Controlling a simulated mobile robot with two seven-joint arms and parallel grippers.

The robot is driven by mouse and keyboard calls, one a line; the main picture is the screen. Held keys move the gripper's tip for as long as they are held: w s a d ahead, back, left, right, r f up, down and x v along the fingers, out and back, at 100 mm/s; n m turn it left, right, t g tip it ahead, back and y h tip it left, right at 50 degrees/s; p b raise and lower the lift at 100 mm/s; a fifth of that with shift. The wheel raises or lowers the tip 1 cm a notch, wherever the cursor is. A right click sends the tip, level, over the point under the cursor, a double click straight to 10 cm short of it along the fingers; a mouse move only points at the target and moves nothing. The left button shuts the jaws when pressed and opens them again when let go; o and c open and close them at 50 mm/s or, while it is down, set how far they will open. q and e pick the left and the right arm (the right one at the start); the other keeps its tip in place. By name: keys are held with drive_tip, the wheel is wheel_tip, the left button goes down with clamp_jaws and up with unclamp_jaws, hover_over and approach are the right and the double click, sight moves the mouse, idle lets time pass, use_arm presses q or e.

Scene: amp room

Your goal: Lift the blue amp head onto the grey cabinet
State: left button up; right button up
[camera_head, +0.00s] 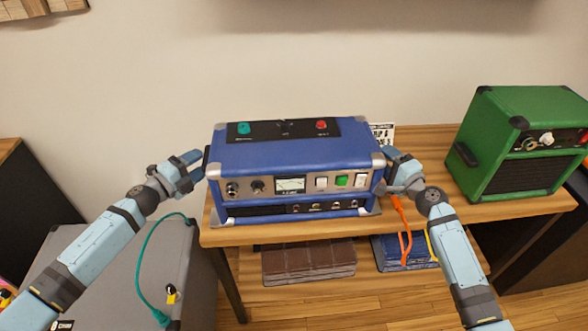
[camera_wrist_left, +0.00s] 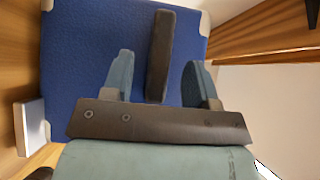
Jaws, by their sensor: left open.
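The blue amp head (camera_head: 290,153) stands upright on the wooden bench, its knobs, meter and switches facing me. The grey cabinet (camera_head: 190,262) is at the lower left, its top below the bench top. My left gripper (camera_head: 198,166) is at the amp head's left end. In the left wrist view its open fingers (camera_wrist_left: 159,80) stand on either side of the dark side handle (camera_wrist_left: 161,50), with gaps to it, in front of the blue side panel (camera_wrist_left: 75,65). My right gripper (camera_head: 388,168) is at the amp head's right end; its fingers are mostly hidden.
A green amp (camera_head: 510,140) stands on the bench (camera_head: 430,205) to the right. Brown (camera_head: 308,264) and blue folded items lie on the shelf below. A teal cable (camera_head: 143,265) and a yellow padlock (camera_head: 172,294) are at the grey cabinet. An orange cable (camera_head: 404,235) hangs near my right gripper.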

drive_tip(key=shift+x, duration=1)
use_arm(q)
drive_tip(key=shift+x, duration=0.95)
clamp_jaws()
use_arm(e)
clamp_jaws()
use_arm(q)
drive_tip(key=shift+w+r, duration=0.1)
drive_tip(key=shift+r, duration=0.2)
use_arm(e)
drive_tip(key=shift+r, duration=0.3)
